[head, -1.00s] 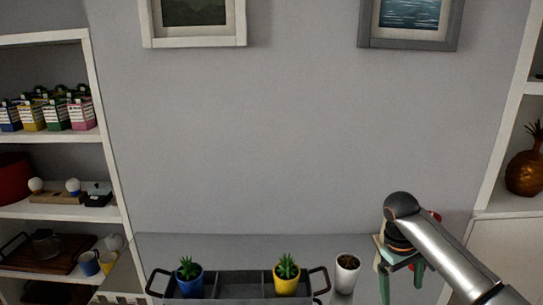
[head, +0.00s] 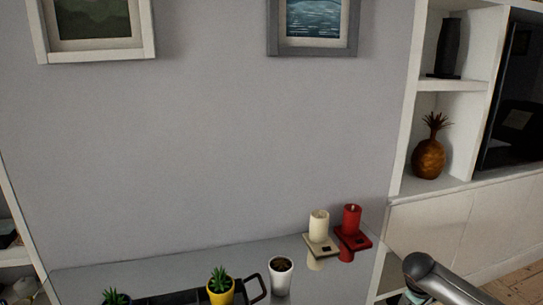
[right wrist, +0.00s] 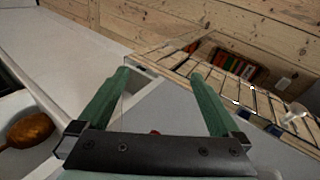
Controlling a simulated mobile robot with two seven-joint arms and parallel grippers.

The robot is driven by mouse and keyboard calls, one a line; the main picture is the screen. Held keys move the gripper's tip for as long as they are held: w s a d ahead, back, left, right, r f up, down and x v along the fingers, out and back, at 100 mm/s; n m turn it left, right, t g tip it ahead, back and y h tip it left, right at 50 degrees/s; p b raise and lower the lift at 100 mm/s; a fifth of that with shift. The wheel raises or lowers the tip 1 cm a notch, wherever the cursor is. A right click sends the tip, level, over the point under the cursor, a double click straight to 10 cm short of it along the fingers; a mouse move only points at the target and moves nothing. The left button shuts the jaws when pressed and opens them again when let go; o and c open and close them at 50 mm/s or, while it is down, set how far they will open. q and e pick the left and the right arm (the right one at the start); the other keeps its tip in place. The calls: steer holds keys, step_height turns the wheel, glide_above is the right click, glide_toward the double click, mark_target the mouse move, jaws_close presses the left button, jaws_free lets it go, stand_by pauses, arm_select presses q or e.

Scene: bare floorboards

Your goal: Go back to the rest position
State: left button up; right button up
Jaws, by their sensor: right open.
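My right arm enters the head view at the lower right, beyond the table's right end. Its gripper is mostly cut off by the bottom edge there. In the right wrist view my right gripper (right wrist: 160,74) has its two green fingers spread wide, with nothing held between them. My left gripper is not in view. On the glossy grey table (head: 225,256) stand a white pot (head: 281,280), a yellow pot with a green plant (head: 220,290) and a dark handled tray (head: 170,298). Another green plant (head: 115,297) is cut off at the bottom.
A cream candle (head: 319,226) and a red candle (head: 351,219) stand on small bases at the table's back right. A white shelf unit (head: 445,215) with a golden pineapple (head: 430,155) is at the right. Two framed pictures hang on the wall.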

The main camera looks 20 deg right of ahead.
steer(key=s+a+f+n+t+y, duration=0.2)
steer(key=s+a+f+n+t, duration=0.35)
steer(key=f, duration=0.55)
steer(key=s+a+f+n+t+y, duration=0.1)
steer(key=s+a+n+y, duration=0.3)
steer(key=s+a, duration=0.7)
steer(key=s+a+f+m+t+y, duration=0.1)
steer(key=a+m, duration=0.8)
steer(key=a, duration=1.1)
steer(key=shift+s+a+f+y, duration=0.2)
steer(key=shift+a+f+y, duration=0.15)
steer(key=shift+f+y, duration=0.3)
